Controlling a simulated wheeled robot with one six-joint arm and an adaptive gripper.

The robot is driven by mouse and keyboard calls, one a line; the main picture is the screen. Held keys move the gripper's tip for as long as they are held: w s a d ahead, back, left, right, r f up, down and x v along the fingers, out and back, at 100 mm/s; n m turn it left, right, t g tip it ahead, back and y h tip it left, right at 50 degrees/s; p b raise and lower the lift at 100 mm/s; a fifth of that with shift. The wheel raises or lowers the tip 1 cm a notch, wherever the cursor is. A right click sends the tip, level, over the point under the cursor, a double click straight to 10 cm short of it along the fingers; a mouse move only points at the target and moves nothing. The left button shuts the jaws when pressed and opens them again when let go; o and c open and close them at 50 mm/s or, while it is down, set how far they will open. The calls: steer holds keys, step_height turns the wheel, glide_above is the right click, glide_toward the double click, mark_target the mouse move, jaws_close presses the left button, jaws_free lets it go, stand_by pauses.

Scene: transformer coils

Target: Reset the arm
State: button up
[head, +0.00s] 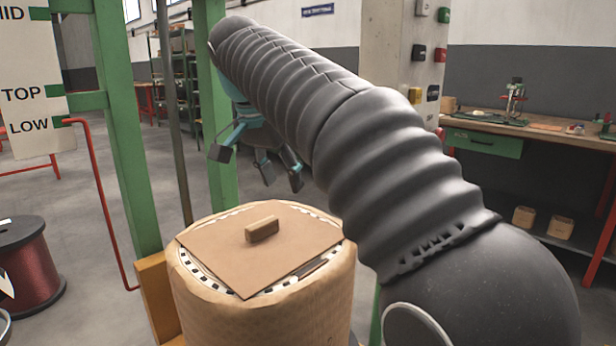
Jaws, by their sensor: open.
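My arm, in a grey ribbed sleeve, reaches from the lower right up to the upper middle in the head view. My gripper (258,170) hangs at its far end, its dark-tipped fingers spread apart and pointing down. It is open and empty, in the air above and behind the coil (265,310). The coil is a tan wrapped cylinder. A brown square sheet (210,242) lies on its top, with a small wooden block (262,229) on the sheet. The gripper touches none of these. The arm hides part of the background and the coil's right side.
A green post (125,150) and a sign with TOP and LOW labels (30,90) stand on the left. A dark red wire spool (28,270) sits at the far left. A workbench (530,130) with tools stands at the right. Open grey floor lies behind the coil.

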steer(key=s+d+f+n+y, duration=0.1)
steer(key=s+d+f+n, duration=0.2)
steer(key=d, duration=0.6)
steer(key=s+d+f+n+t, duration=0.1)
steer(key=s+d+f, duration=0.6)
steer(key=s+f, duration=0.3)
steer(key=s+d+f+n+t+y, duration=0.1)
steer(key=s+d+f+n, duration=0.1)
steer(key=s+d+f, duration=0.4)
steer(key=s+f, duration=0.4)
steer(key=f, duration=0.1)
steer(key=shift+d, duration=0.35)
